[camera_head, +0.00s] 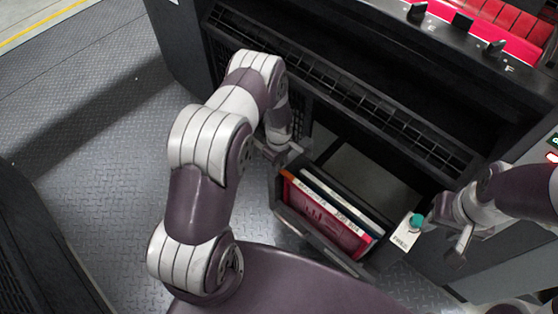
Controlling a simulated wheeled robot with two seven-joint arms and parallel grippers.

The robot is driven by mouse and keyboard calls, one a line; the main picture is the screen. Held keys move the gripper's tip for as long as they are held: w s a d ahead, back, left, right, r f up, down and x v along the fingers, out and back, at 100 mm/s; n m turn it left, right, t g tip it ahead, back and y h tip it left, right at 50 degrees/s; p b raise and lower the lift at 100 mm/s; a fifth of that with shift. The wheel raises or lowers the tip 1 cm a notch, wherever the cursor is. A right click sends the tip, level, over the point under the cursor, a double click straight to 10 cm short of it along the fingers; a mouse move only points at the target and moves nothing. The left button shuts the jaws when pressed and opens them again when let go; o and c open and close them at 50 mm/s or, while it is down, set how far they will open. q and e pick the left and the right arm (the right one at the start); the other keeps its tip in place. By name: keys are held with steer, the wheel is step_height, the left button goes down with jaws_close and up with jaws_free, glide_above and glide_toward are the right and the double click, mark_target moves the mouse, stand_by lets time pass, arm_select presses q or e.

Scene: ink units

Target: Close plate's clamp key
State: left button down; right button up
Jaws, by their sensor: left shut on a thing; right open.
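Several small black keys show at the top right, one (418,11) near the top edge and another (495,47) further right. They stand along the machine's dark front rail, below red blocks (497,12). I cannot tell which one is the plate's clamp key. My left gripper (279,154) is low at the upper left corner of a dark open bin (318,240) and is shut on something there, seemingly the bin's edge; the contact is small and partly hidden. My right gripper (465,242) is open and empty, right of the bin beside a teal knob (417,219).
The bin holds upright red and dark flat items (325,222). A white label (404,238) sits by the teal knob. A long slotted black rail (345,85) crosses the machine above the bin. Metal floor (100,130) is free at left.

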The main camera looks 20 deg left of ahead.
arm_select(q)
steer(key=shift+w+r, duration=0.1)
steer(key=c, duration=1)
jaws_free()
steer(key=shift+c, duration=0.2)
step_height(320, 180, up, 13)
steer(key=p, duration=0.3)
steer(key=shift+f, duration=0.2)
